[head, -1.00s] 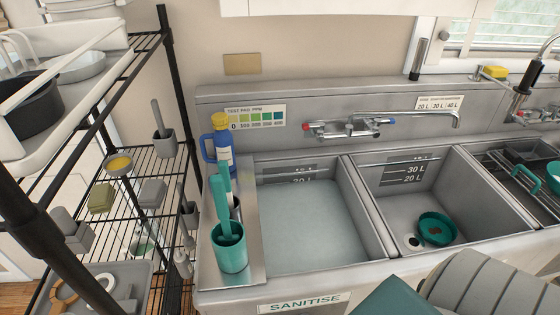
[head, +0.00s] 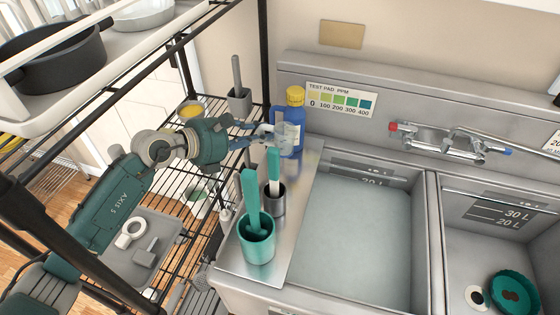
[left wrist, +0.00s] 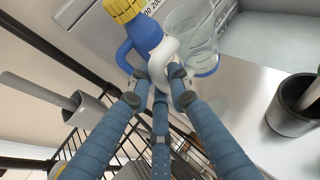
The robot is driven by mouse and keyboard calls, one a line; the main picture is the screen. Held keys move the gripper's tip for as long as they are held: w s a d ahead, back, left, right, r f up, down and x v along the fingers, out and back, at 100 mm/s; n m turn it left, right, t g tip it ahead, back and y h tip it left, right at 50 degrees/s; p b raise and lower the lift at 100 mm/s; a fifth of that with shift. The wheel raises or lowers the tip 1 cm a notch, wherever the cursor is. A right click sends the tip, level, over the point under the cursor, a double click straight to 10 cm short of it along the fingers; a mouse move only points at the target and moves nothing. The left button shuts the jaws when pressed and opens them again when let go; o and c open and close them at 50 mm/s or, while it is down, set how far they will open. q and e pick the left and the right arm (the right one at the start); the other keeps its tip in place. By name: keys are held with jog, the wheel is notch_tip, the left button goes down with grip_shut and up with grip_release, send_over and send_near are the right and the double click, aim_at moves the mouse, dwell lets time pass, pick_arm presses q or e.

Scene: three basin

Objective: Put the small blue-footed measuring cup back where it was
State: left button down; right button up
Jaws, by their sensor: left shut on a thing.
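My left gripper (head: 258,133) reaches in from the left, over the wire rack, to the back left corner of the sink unit. It is shut on the pale handle of a clear measuring cup (head: 280,136). In the left wrist view the cup (left wrist: 197,38) is see-through and sits just beyond the fingers (left wrist: 160,78). I cannot tell whether the cup touches the steel ledge (head: 300,165). My right gripper is not in view.
A teal holder (head: 257,244) and a dark metal holder (head: 273,203) with teal-handled tools stand on the ledge nearby. The water-filled basin (head: 360,235) is to the right. The wire rack (head: 185,150) on the left holds a grey holder (head: 239,100) near my gripper.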

pick_arm(q)
jog(key=f, duration=0.4)
jog(key=shift+s+a, duration=0.2)
jog(key=shift+a, duration=0.1)
jog(key=f, duration=0.3)
jog(key=shift+d+f+p, duration=0.15)
jog(key=shift+d+p, duration=0.05)
jog(key=shift+p, duration=0.1)
jog(key=shift+f, duration=0.25)
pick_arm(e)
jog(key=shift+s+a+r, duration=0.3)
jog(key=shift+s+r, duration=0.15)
pick_arm(q)
jog(key=shift+f, duration=0.2)
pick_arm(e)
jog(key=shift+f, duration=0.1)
pick_arm(q)
jog(key=c, duration=1.6)
grip_release()
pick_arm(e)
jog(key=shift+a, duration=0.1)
